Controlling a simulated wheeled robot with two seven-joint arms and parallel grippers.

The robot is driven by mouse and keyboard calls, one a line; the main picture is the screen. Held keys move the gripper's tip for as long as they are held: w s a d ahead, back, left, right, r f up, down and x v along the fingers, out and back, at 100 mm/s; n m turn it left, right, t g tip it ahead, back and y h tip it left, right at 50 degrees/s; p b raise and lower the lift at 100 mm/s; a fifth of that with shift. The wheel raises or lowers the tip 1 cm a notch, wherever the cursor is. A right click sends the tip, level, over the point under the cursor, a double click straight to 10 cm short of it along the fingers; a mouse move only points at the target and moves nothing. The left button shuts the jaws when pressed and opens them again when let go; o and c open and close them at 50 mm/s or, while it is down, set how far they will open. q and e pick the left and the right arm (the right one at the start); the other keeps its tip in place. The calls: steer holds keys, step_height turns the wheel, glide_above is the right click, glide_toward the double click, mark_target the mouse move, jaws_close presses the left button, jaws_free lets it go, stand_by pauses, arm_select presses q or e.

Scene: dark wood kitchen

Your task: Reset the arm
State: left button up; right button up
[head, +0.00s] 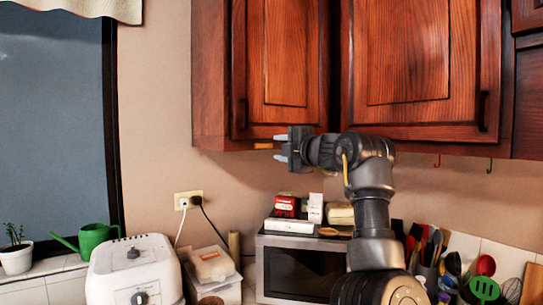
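The dark wood cabinet (405,60) hangs above. The wall left of the gripper is clear.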

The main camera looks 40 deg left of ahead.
arm_select(q)
steer(key=shift+v, duration=0.9)
steer(key=shift+s, duration=0.1)
